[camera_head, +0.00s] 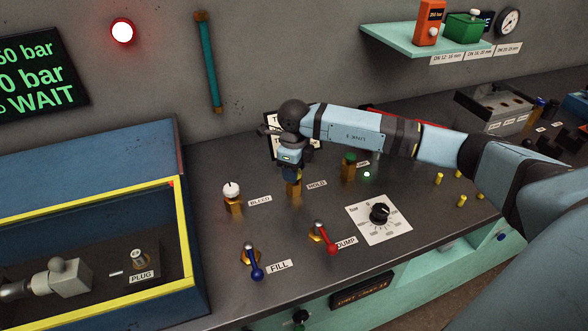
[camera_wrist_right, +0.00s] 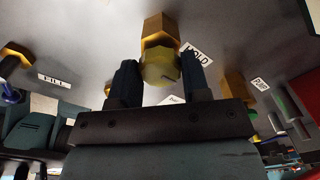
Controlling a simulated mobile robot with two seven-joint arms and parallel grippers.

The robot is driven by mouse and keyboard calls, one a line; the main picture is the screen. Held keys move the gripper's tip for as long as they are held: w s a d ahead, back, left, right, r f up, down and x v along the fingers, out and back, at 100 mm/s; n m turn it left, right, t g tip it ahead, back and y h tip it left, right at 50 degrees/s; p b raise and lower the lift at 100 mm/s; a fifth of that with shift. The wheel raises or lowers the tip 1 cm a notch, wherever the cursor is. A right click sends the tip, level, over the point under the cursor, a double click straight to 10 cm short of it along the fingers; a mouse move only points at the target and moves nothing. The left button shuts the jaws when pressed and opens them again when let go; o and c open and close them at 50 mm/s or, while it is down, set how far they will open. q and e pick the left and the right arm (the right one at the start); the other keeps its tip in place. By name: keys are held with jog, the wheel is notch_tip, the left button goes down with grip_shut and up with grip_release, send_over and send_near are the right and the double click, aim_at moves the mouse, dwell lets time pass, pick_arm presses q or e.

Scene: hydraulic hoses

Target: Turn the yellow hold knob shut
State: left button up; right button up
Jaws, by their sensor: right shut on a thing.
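The yellow hold knob (camera_wrist_right: 160,68) sits on its brass hex fitting (camera_wrist_right: 158,29) beside the HOLD label (camera_wrist_right: 196,54) in the right wrist view. My right gripper (camera_wrist_right: 160,85) has one dark finger on each side of the knob and is shut on it. In the head view my right gripper (camera_head: 291,172) points down onto the hold fitting (camera_head: 294,190) and hides the knob. The HOLD label (camera_head: 317,184) lies just right of it. My left gripper is not in view.
The white-topped bleed knob (camera_head: 232,190) stands to the left and a green-topped knob (camera_head: 349,160) to the right. The blue fill lever (camera_head: 253,265) and red dump lever (camera_head: 326,240) stand in front, with a black dial (camera_head: 380,212). A yellow-framed box (camera_head: 185,240) is at left.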

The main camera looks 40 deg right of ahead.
dwell(0.3)
jog(key=o, duration=0.9)
jog(key=shift+o, duration=0.2)
jog(key=shift+r, duration=0.1)
notch_tip(320, 180, up, 14)
jog(key=shift+b, duration=0.3)
